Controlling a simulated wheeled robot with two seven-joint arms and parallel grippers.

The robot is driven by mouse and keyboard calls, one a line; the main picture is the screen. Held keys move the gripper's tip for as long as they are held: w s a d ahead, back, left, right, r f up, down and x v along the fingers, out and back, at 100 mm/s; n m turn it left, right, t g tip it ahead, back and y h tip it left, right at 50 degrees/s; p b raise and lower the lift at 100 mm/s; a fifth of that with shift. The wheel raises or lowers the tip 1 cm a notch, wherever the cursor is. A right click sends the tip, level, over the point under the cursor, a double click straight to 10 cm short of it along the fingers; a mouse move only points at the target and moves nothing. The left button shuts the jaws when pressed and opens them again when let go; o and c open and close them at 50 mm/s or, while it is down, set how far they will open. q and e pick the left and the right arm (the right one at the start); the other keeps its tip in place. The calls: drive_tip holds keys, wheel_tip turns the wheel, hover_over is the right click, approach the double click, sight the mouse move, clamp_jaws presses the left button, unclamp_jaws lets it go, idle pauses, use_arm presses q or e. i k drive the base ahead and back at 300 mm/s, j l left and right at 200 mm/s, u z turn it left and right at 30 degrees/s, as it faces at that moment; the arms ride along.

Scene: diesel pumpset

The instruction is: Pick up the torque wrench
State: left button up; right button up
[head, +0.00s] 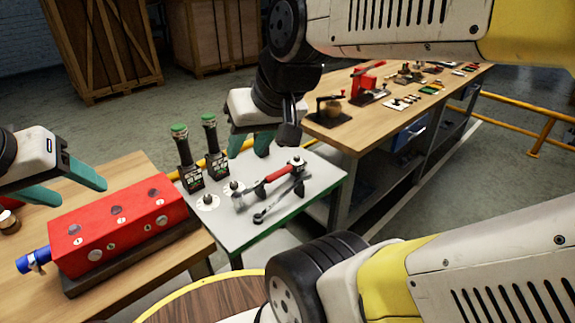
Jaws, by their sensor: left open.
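A tool with a red grip (281,173), which looks like the torque wrench, lies on the small grey-topped table. A dark metal wrench (275,207) lies beside it, nearer to me. My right gripper (248,152) is over the far edge of this table, beyond and left of the red grip. Its teal fingers point down, are apart and hold nothing visible. My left gripper (82,192) is at the left, just behind and left of the red engine block. Its teal fingers are apart and empty. Neither gripper touches the red-grip tool.
The red block (122,225) with a blue end stands on a wooden bench (135,290). Two green-topped dark tools (187,160) stand upright on the grey table (258,233), left of the wrenches. A long workbench (350,130) with parts is at the right. Crates (105,45) stand behind.

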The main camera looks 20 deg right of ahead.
sight(237, 196)
drive_tip(key=z, duration=0.9)
drive_tip(key=u, duration=1.5)
drive_tip(key=z, duration=1.5)
drive_tip(key=i+l+z, duration=0.25)
drive_tip(key=i+l, duration=0.05)
drive_tip(key=i, duration=0.05)
